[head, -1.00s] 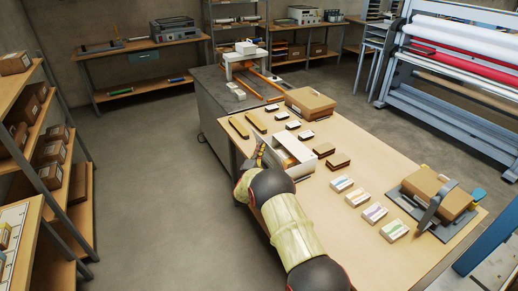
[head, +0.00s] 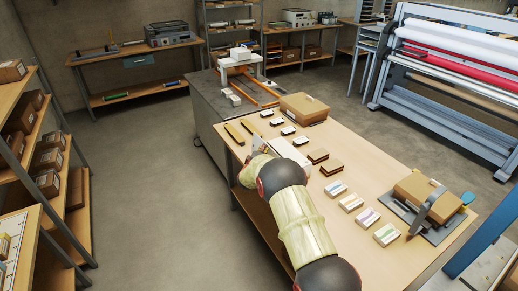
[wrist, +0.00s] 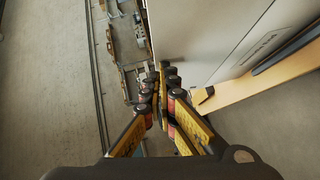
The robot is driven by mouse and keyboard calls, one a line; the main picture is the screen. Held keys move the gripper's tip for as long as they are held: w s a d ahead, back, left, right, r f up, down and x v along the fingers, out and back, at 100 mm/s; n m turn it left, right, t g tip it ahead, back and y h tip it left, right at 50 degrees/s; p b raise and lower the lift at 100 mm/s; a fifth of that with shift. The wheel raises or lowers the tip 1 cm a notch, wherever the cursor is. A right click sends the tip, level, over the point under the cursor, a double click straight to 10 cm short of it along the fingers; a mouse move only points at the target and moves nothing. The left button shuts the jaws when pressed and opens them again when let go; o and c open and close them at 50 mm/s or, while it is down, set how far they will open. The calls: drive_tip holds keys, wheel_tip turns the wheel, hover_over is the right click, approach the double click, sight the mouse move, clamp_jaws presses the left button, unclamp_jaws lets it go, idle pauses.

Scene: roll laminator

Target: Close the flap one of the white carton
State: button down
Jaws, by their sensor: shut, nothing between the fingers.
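The white carton (head: 287,152) stands on the wooden table near its left edge, partly hidden behind my arm in the head view. A pale panel shows on its upper side there, and I see no brown interior. In the wrist view white carton panels (wrist: 190,28) fill the top middle and right, one with a small dark marking. I cannot tell which panel is flap one. My gripper (wrist: 163,74) is shut and empty, its fingertips close to the lower left edge of the white panel. Contact is unclear. In the head view the fingers are mostly hidden beside the carton's left side.
Small boxes lie in rows on the table (head: 345,160). A brown box (head: 306,107) stands behind the carton, and another brown box (head: 415,190) sits on a grey stand at right. Open floor (head: 130,200) lies left of the table.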

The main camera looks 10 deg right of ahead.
drive_tip(key=d+p, duration=0.1)
drive_tip(key=d+m+g+y+p, duration=0.1)
drive_tip(key=w+d+m+y+p, duration=0.1)
drive_tip(key=p, duration=0.1)
drive_tip(key=shift+d+r+g, duration=0.2)
drive_tip(key=shift+r+g, duration=0.2)
drive_tip(key=d+m+y, duration=0.1)
drive_tip(key=w+d+f+g+y+p, duration=0.1)
drive_tip(key=d+f+m+g+y, duration=0.1)
drive_tip(key=shift+w+d+f+m+p, duration=0.2)
drive_tip(key=shift+d+f+m+p, duration=0.1)
drive_tip(key=shift+d+p, duration=0.1)
drive_tip(key=shift+w+d+f+m+g+y+b, duration=0.15)
drive_tip(key=shift+d+f+m+g+y+b, duration=0.25)
drive_tip(key=shift+y+b, duration=0.45)
drive_tip(key=shift+m+y, duration=0.3)
drive_tip(key=shift+y, duration=0.15)
drive_tip(key=d+f+b, duration=0.1)
drive_tip(key=b, duration=0.4)
drive_tip(key=d+f+b, duration=0.1)
drive_tip(key=f+b, duration=0.1)
drive_tip(key=b, duration=0.3)
drive_tip(key=shift+w+d+f, duration=0.1)
drive_tip(key=shift+w+d, duration=0.1)
drive_tip(key=shift+w, duration=0.15)
drive_tip(key=shift+b, duration=0.55)
